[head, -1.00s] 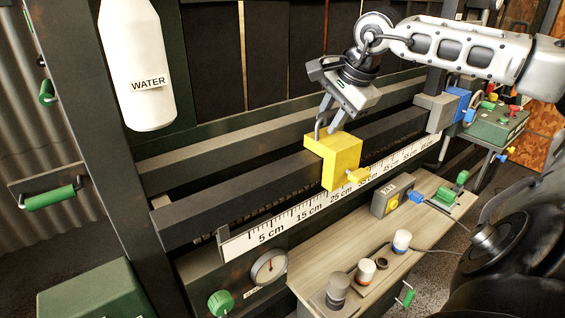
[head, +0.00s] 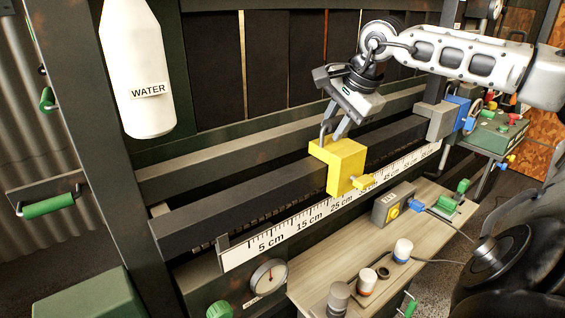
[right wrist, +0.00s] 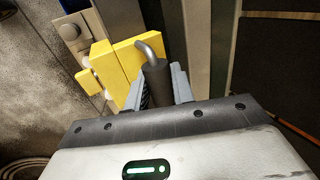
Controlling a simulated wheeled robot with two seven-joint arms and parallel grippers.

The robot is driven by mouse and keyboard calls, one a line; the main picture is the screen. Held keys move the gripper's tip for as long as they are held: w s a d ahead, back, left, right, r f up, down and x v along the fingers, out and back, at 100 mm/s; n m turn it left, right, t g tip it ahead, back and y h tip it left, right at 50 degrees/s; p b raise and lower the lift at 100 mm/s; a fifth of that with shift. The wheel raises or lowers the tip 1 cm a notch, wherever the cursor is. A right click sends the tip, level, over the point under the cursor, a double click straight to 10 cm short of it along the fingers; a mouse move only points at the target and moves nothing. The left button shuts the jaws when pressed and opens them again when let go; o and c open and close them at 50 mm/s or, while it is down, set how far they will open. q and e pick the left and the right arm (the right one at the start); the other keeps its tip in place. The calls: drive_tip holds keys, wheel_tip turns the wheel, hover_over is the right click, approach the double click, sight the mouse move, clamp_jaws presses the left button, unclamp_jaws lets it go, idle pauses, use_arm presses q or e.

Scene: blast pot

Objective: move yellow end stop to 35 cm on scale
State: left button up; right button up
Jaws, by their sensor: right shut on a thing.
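The yellow end stop (head: 338,165) sits on the dark rail (head: 240,205), with its small yellow knob (head: 364,182) sticking out over the white scale (head: 300,228). The knob lies to the right of the 25 cm label and covers the scale just before the 45 label; the 35 label is hidden there. My right gripper (head: 335,130) is shut on the grey bent handle on top of the end stop. In the right wrist view, the end stop (right wrist: 135,62) shows beyond the fingers (right wrist: 158,88), which stand either side of the handle (right wrist: 157,75). My left gripper is not in view.
A grey block (head: 436,122) with a blue part (head: 460,110) stands at the rail's far right end. A wooden shelf (head: 330,270) below the scale holds a switch box (head: 393,204) and several small knobs. A white water bottle (head: 140,70) hangs at left.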

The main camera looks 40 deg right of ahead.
drive_tip(key=shift+d, duration=0.8)
idle(0.5)
